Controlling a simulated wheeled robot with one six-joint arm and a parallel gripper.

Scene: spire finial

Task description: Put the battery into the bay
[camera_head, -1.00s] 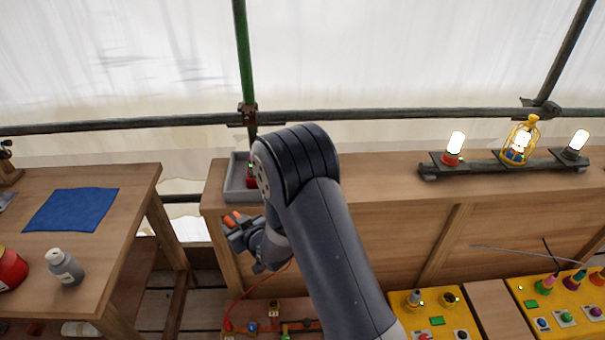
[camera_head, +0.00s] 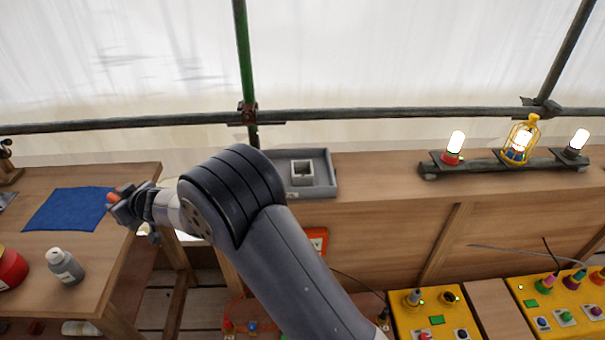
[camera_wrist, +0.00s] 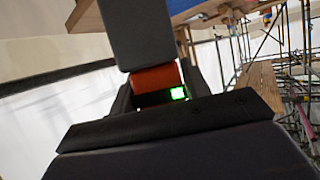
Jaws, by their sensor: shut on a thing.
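My gripper (camera_head: 118,208) is at the left in the head view, by the right edge of the blue cloth. It is shut on an orange block with a black band and a lit green light, which looks like the battery (camera_wrist: 157,78). Its orange end (camera_head: 113,197) also shows in the head view. A pale, square, hollow holder (camera_head: 302,172) sits in the grey tray (camera_head: 327,186) on the back bench. An orange-framed box (camera_head: 318,240) is partly visible below that bench. I cannot tell which of these is the bay. My arm hides the tray's left part.
The left table carries a blue cloth (camera_head: 72,209), a grey bottle (camera_head: 65,266) and a red container (camera_head: 10,270). Lamps (camera_head: 522,145) stand on the bench at right. Yellow control boxes (camera_head: 437,320) are at lower right. A gap separates table and bench.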

